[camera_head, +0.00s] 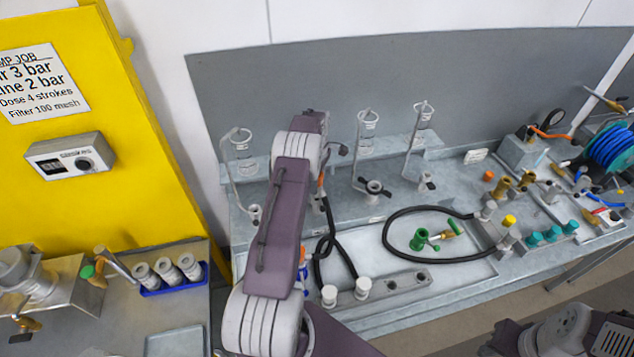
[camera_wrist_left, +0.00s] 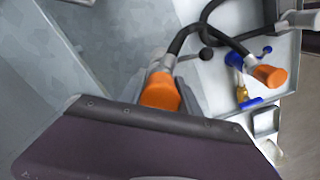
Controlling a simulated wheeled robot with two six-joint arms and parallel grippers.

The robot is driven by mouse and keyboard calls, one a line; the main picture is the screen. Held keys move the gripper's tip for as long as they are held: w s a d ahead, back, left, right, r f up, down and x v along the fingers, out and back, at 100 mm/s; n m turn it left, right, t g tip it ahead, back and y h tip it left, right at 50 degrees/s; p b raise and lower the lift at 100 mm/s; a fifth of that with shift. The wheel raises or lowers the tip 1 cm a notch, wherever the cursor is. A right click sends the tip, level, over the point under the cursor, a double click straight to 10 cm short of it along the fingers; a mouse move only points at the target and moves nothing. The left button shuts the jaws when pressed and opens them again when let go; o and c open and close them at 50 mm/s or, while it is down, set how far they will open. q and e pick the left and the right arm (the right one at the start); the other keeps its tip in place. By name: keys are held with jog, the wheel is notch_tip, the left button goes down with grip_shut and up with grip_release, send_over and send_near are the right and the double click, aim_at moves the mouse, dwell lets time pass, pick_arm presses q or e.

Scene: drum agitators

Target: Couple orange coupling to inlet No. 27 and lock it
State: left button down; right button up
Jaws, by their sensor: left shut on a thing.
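In the left wrist view an orange coupling (camera_wrist_left: 160,92) on a black hose (camera_wrist_left: 178,45) sits between the fingers of my left gripper (camera_wrist_left: 168,78), which is shut on it. In the head view my left arm hides most of this gripper; a little orange (camera_head: 320,181) shows beside the arm. A second orange coupling (camera_wrist_left: 270,76) lies at the right in the wrist view. My right gripper is out of view.
A black hose loop (camera_head: 385,243) lies on the pale tray (camera_head: 370,262) around a green valve (camera_head: 419,240). Glass cylinders (camera_head: 368,120) stand on the rear ledge. White-capped fittings (camera_head: 362,287) stand at the front. Hoses and fittings crowd the right end.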

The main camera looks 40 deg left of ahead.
pick_arm(q)
jog(key=shift+f, duration=0.15)
jog(key=shift+f+b, duration=0.75)
jog(key=shift+f, duration=0.3)
jog(key=shift+f, duration=0.35)
dwell(0.4)
jog(key=c, duration=0.8)
grip_release()
jog(key=shift+c, duration=0.4)
jog(key=shift+r, duration=0.1)
